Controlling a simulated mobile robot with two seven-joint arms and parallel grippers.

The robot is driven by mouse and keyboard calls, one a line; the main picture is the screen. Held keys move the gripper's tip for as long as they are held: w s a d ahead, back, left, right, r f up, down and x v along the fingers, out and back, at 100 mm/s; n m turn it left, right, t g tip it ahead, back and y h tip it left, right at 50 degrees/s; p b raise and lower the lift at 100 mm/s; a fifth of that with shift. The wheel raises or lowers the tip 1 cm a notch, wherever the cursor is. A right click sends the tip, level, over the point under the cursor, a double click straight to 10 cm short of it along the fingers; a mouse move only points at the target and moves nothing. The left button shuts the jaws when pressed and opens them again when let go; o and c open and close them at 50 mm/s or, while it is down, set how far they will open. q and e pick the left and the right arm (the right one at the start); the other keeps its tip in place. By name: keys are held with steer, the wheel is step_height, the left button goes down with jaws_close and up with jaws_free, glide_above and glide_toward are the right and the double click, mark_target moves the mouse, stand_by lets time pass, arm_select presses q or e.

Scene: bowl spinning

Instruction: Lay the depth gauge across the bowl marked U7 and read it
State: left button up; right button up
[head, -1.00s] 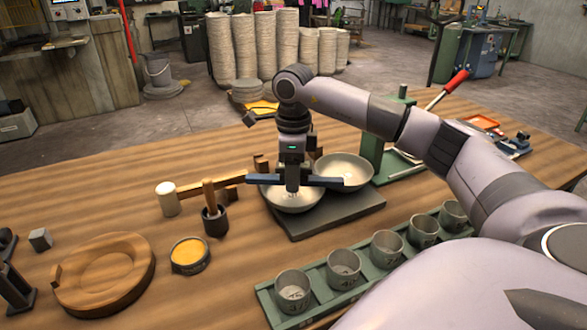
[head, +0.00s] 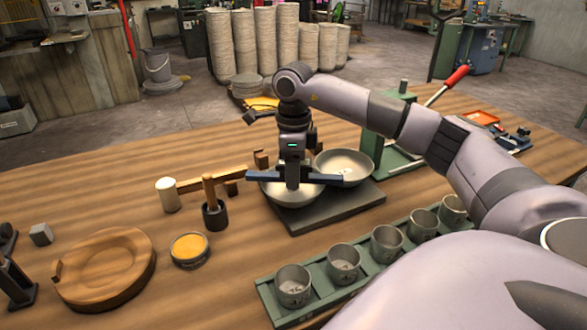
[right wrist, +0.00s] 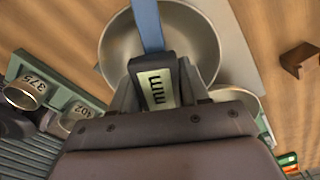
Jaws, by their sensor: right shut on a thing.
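My right gripper (head: 292,184) is shut on the depth gauge (head: 265,176), a blue bar with dark ends. The bar lies across the front-left metal bowl (head: 290,200), reaching past it on both sides. I cannot tell whether it touches the rim. In the right wrist view the blue bar (right wrist: 147,22) crosses over a bowl (right wrist: 200,45), and a pale plate reading "mm" (right wrist: 157,90) shows between the fingers; no number is visible. A second bowl (head: 343,167) stands behind to the right. I cannot read U7 on either bowl. My left gripper is not in view.
Both bowls rest on a dark slab (head: 335,212). A green rack (head: 322,292) of numbered cups stands in front. A mallet (head: 168,196), a dark pot (head: 214,215), a yellow-filled tin (head: 189,250) and a round wooden block (head: 105,268) lie left. A green press (head: 384,140) stands behind.

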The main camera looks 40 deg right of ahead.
steer(key=o, duration=1.3)
step_height(320, 180, up, 7)
steer(key=shift+r, duration=0.15)
